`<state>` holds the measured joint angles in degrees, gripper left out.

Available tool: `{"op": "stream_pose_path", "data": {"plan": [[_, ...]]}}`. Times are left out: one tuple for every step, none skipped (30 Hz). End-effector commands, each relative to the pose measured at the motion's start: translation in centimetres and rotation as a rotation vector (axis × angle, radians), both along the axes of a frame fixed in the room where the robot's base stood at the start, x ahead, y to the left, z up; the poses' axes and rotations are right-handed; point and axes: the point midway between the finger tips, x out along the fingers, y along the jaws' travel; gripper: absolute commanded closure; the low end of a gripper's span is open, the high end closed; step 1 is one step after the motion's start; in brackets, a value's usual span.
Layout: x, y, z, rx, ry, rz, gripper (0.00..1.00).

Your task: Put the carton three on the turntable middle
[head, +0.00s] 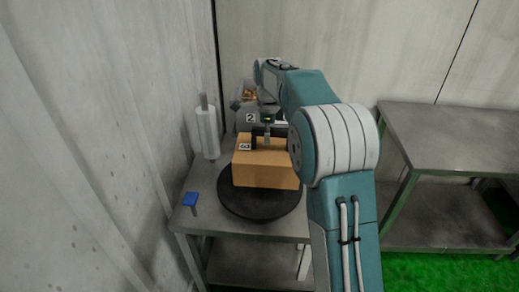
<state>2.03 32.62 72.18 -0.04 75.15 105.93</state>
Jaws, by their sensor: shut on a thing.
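The carton three (265,172), an orange-brown box with a white label "3" on its top left, is over the black round turntable (258,205) on the metal table. From this angle I cannot tell whether its underside touches the turntable. My gripper (267,143) points down at the carton's top and is shut on it. My arm hides part of the gripper and the carton's right side.
Behind the carton stands a grey container labelled "2" (246,117) with orange-brown items inside. A white roll (207,134) stands at the back left, and a blue object (190,199) is at the left edge. Another metal table (450,135) is on the right.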

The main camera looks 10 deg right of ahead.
Motion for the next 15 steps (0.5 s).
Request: {"op": "stream_pose_path", "data": {"plan": [[0.3,0.5,-0.6,0.000,-0.001,0.001,1.00],[0.4,0.8,-0.9,0.000,-0.001,0.001,1.00],[0.5,1.0,-1.3,-0.001,-0.002,0.001,1.00],[0.7,1.2,-1.5,-0.001,-0.002,0.001,1.00],[0.7,1.3,-1.6,0.000,-0.003,0.001,1.00],[0.8,1.4,-1.8,0.000,-0.003,0.000,1.00],[0.8,1.5,-1.9,0.000,-0.003,0.000,1.00],[0.9,1.5,-2.0,0.000,-0.003,0.000,1.00],[0.9,1.7,-2.2,0.000,-0.003,0.000,1.00],[1.0,1.8,-2.4,-0.001,-0.002,0.000,1.00],[1.1,2.0,-2.7,-0.001,-0.002,0.000,1.00],[1.2,2.3,-3.1,0.000,-0.001,0.000,1.00],[1.2,2.2,-3.6,0.000,-0.001,-0.001,1.00],[1.2,2.1,-4.1,-0.001,0.001,-0.001,1.00],[1.1,2.1,-4.7,-0.001,0.001,-0.001,1.00]]}}
